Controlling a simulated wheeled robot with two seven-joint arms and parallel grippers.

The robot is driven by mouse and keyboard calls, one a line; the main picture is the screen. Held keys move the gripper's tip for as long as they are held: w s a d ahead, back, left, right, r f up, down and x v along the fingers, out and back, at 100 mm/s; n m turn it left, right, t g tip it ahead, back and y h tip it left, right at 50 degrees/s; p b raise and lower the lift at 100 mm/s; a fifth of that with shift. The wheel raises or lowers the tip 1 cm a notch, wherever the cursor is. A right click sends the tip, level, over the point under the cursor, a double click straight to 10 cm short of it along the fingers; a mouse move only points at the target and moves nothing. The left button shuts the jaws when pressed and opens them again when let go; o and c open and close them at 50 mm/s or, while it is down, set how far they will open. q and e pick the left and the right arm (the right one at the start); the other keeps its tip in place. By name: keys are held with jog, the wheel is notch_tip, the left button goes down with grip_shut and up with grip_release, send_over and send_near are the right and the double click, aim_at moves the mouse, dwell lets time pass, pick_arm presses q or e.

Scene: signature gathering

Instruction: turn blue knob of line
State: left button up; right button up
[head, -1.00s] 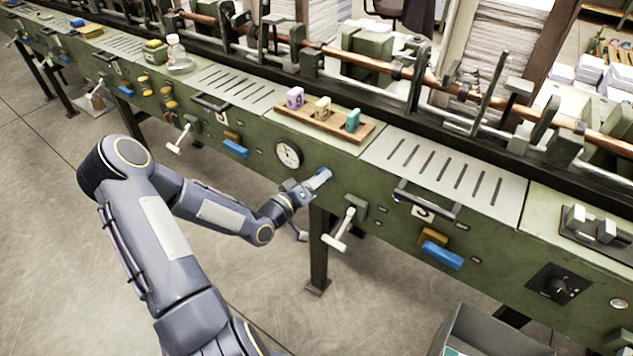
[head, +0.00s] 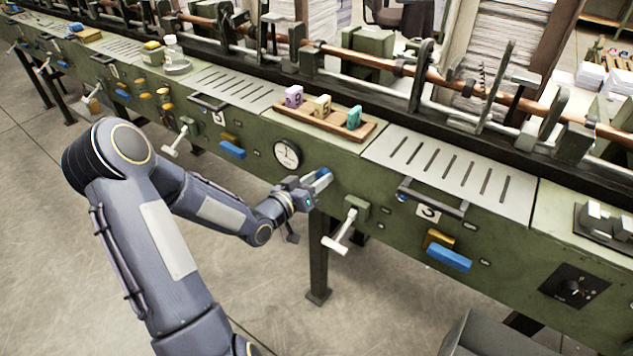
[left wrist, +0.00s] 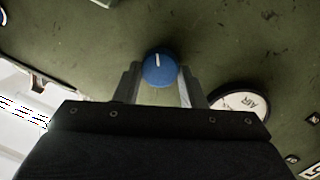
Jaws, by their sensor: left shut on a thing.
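The blue knob (left wrist: 159,69) is round with a white pointer mark and sits on the green front panel of the line (head: 375,205). In the left wrist view it lies between the two fingers of my left gripper (left wrist: 158,82), which is shut on it. The white mark points nearly straight up in that view. In the head view my left gripper (head: 318,182) reaches the panel just right of the round gauge, and the knob is mostly hidden there. My right gripper is not in view.
The white gauge (head: 287,154) is beside the knob; it also shows in the left wrist view (left wrist: 243,103). A silver T-handle (head: 342,232) sticks out just right of my gripper. A wooden tray (head: 365,130) with coloured blocks stands above. A grey bin (head: 480,335) is at the bottom right.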

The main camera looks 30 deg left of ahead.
pick_arm(q)
jog(key=o, duration=1)
jog(key=shift+s+a+r, duration=0.1)
jog(key=shift+s+a, duration=0.15)
jog(key=shift+s, duration=1.05)
jog(key=shift+s+a+r, duration=0.1)
jog(key=shift+s+a, duration=0.1)
jog(key=shift+s, duration=1.05)
jog(key=shift+s+a, duration=0.25)
jog(key=shift+s, duration=1.05)
